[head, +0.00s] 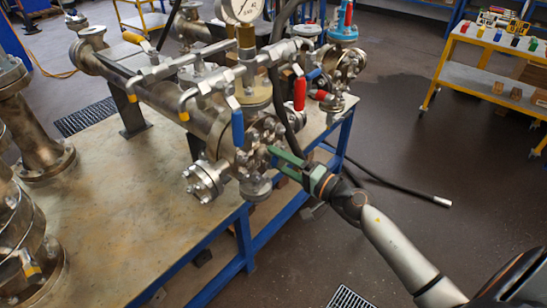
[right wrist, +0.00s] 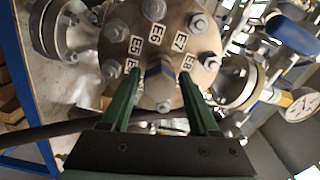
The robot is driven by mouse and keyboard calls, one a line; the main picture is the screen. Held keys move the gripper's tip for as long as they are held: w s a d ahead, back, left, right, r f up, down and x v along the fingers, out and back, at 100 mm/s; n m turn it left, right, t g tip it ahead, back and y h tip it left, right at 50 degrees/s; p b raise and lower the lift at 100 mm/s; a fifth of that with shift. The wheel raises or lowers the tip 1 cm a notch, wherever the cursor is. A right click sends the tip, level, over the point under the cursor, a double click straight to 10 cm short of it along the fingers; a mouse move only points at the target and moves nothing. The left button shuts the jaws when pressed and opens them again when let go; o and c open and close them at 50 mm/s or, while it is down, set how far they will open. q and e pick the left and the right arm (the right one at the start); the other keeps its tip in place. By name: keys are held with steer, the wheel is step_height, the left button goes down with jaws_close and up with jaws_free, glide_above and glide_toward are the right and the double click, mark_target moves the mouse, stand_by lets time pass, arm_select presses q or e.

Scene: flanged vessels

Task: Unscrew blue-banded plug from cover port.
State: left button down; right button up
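My right gripper (head: 285,160) reaches in from the right in the head view, with its green fingers at the vessel's end cover. In the right wrist view the fingers (right wrist: 159,85) are spread, one on each side of a grey metal plug (right wrist: 161,76). Blue marking shows near the plug's right side. The plug stands out from a round bolted cover (right wrist: 167,46) with labels E6, E7 and E8. A gap shows at the left finger; contact at the right finger is hard to tell. In the head view my fingers hide the plug. My left gripper is out of view.
A pressure gauge (head: 241,9), a blue valve handle (head: 238,128) and a red one (head: 299,94) stand close above the cover. A black hose (head: 400,188) passes near my right arm. The worktable (head: 110,225) has clear room at the front left.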

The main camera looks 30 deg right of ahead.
steer(key=shift+o, duration=1)
steer(key=shift+s+f, duration=0.1)
steer(key=shift+s+d+f, duration=0.1)
steer(key=shift+s+d, duration=0.05)
steer(key=shift+s, duration=0.1)
steer(key=b+v, duration=0.2)
steer(key=v, duration=0.3)
steer(key=shift+s+d+f+b, duration=0.1)
steer(key=shift+s+f+b, duration=0.05)
steer(key=shift+s+b, duration=0.2)
steer(key=b, duration=0.2)
glide_toward(283, 164)
steer(key=s, duration=0.1)
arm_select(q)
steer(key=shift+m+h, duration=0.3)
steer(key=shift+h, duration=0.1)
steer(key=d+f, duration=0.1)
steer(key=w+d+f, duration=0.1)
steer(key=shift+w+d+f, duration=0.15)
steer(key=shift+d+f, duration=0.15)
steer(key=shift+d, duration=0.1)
arm_select(e)
steer(key=shift+s+d+r, duration=0.25)
steer(key=shift+r, duration=0.1)
steer(key=shift+c, duration=0.4)
